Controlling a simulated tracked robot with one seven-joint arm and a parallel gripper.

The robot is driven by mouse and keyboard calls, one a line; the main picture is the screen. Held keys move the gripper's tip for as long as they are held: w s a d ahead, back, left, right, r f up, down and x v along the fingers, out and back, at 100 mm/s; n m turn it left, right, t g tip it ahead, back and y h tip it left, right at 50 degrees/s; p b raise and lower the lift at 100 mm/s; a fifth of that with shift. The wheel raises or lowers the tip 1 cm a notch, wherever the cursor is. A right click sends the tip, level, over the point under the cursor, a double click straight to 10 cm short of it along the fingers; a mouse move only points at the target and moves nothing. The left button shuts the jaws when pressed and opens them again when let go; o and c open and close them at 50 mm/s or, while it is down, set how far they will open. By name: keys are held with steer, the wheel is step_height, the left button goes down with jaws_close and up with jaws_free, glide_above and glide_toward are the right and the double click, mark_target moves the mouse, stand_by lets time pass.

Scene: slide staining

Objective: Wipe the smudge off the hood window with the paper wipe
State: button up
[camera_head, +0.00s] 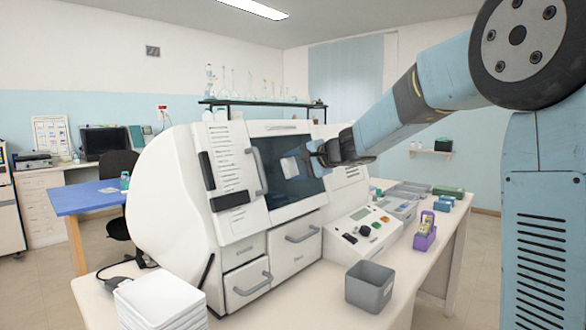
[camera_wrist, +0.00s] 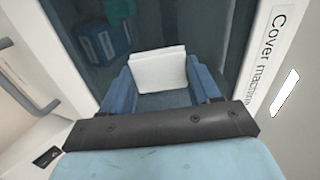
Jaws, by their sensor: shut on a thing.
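My gripper (camera_head: 307,158) is shut on a folded white paper wipe (camera_head: 290,167). The wipe is held in front of the dark hood window (camera_head: 285,193) of the large white machine. In the wrist view the wipe (camera_wrist: 158,70) sits between the two blue fingers of my gripper (camera_wrist: 160,78), with the dark window (camera_wrist: 72,40) behind it. The wipe is at or very near the glass; I cannot tell whether it touches. I cannot make out a smudge on the glass.
A door handle (camera_head: 257,171) stands out left of the window. A control panel (camera_head: 363,220) is to its right. A grey bin (camera_head: 369,286), a purple rack (camera_head: 425,235) and a white stack (camera_head: 160,300) stand on the bench.

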mark_target(266, 173)
steer(key=shift+w+d, duration=0.95)
steer(key=shift+w, duration=0.15)
steer(key=shift+a, duration=0.1)
steer(key=shift+s+a, duration=1.45)
steer(key=shift+s, duration=0.25)
steer(key=shift+s+a, duration=0.95)
steer(key=shift+s, duration=0.3)
steer(key=shift+s+a, duration=1.35)
steer(key=shift+d, duration=0.1)
steer(key=shift+v, duration=2.9)
